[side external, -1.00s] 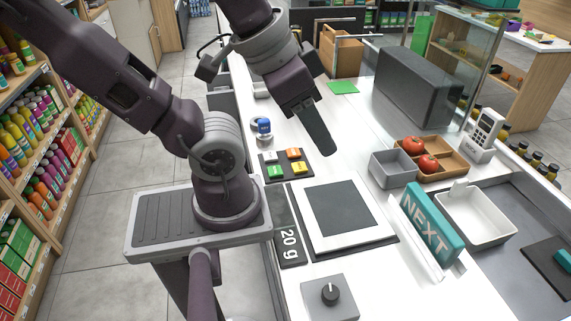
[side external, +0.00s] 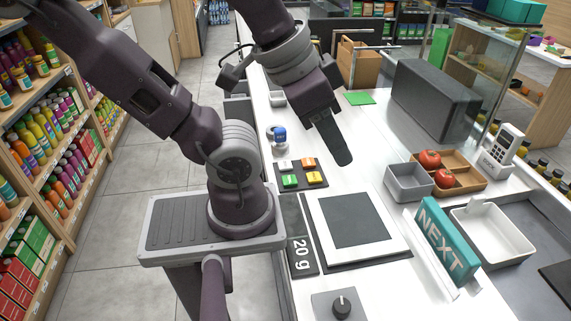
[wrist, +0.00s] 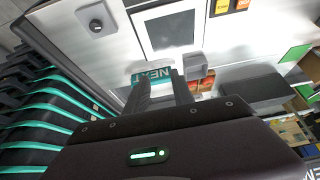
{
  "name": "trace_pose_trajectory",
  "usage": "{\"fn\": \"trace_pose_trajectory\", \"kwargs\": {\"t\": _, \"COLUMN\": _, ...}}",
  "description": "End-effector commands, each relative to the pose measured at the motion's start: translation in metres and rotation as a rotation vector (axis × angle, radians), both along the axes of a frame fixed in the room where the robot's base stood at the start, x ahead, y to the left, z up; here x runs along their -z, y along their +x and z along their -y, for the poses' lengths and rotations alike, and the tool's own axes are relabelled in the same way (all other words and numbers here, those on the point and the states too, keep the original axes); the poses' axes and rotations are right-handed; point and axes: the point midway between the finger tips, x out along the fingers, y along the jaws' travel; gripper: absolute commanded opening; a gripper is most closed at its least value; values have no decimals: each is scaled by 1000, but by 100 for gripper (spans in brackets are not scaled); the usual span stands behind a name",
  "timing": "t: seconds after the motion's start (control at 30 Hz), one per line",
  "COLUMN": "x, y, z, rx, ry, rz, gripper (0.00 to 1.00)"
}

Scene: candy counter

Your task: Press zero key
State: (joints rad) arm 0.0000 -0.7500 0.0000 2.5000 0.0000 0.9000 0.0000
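A dark key panel (side external: 301,187) lies on the white counter by the scale, with white (side external: 284,164), orange (side external: 308,162), green (side external: 290,181) and yellow (side external: 315,178) keys. Their labels are too small to read, so I cannot tell which is zero.
A blue-topped item (side external: 279,135) stands behind the keys. Right of the scale are a grey bin (side external: 409,184), a wooden tray (side external: 462,174) with tomatoes, a NEXT sign (side external: 446,237) and a white tray (side external: 492,234). A knob box (side external: 341,304) is in front.

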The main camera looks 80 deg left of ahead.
Motion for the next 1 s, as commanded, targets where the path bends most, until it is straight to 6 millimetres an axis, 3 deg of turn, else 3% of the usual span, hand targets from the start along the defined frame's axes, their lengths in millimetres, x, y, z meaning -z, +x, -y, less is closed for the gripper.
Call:
{"fn": "trace_pose_trajectory", "kwargs": {"t": 0.03, "x": 0, "y": 0, "z": 0, "rx": 0, "ry": 0, "rz": 0, "gripper": 17}}
{"fn": "trace_pose_trajectory", "kwargs": {"t": 0.13, "x": 0, "y": 0, "z": 0, "rx": 0, "ry": 0, "rz": 0, "gripper": 0}}
{"fn": "trace_pose_trajectory", "kwargs": {"t": 1.0, "x": 0, "y": 0, "z": 0, "rx": 0, "ry": 0, "rz": 0, "gripper": 0}}
